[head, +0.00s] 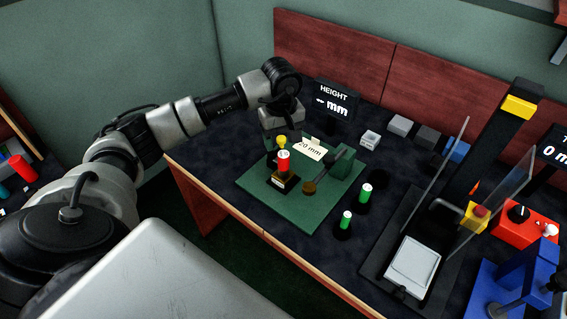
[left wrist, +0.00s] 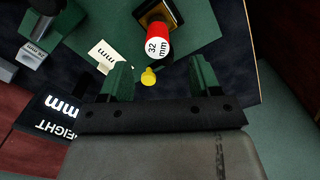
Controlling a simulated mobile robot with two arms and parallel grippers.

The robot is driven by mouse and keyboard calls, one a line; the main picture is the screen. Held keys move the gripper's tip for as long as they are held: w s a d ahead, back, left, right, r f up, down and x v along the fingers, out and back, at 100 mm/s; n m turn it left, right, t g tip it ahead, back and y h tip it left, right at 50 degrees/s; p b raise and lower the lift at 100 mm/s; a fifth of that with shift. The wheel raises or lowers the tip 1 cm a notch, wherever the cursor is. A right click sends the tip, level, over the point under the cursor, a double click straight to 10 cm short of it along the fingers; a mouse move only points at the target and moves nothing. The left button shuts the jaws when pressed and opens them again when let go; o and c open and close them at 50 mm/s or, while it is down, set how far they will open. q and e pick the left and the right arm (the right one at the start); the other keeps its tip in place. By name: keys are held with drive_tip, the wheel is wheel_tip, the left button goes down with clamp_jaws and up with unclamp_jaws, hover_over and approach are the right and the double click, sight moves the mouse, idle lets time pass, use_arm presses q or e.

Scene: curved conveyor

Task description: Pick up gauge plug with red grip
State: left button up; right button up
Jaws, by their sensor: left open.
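The gauge plug with red grip (head: 283,163) stands upright in a dark holder on the green mat (head: 255,185). In the left wrist view the red grip (left wrist: 157,29) shows from above, with a white top marked "32 mm". My left gripper (head: 283,141) hangs over the mat just behind the plug; its lower part is partly hidden. In the left wrist view its two fingers (left wrist: 160,75) are apart, with the red grip beyond them. A small yellow knob (left wrist: 148,77) shows between the fingers. My right gripper is in neither view.
Two green-gripped plugs (head: 365,192) stand right of the mat. A "HEIGHT" display (head: 334,98) stands behind. A clear-shielded scale (head: 413,262) is at right.

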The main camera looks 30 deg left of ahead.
sight(283, 153)
use_arm(q)
wheel_tip(283, 153, down, 3)
drive_tip(key=shift+f, duration=0.2)
drive_tip(key=shift+w+f+p, duration=0.15)
drive_tip(key=shift+f+p, duration=0.25)
drive_tip(key=shift+f, duration=0.95)
drive_tip(key=shift+w+f+p, duration=0.1)
drive_tip(key=shift+f+p, duration=0.3)
drive_tip(key=shift+f, duration=0.95)
drive_tip(key=c, duration=1.1)
clamp_jaws()
drive_tip(key=shift+r, duration=0.1)
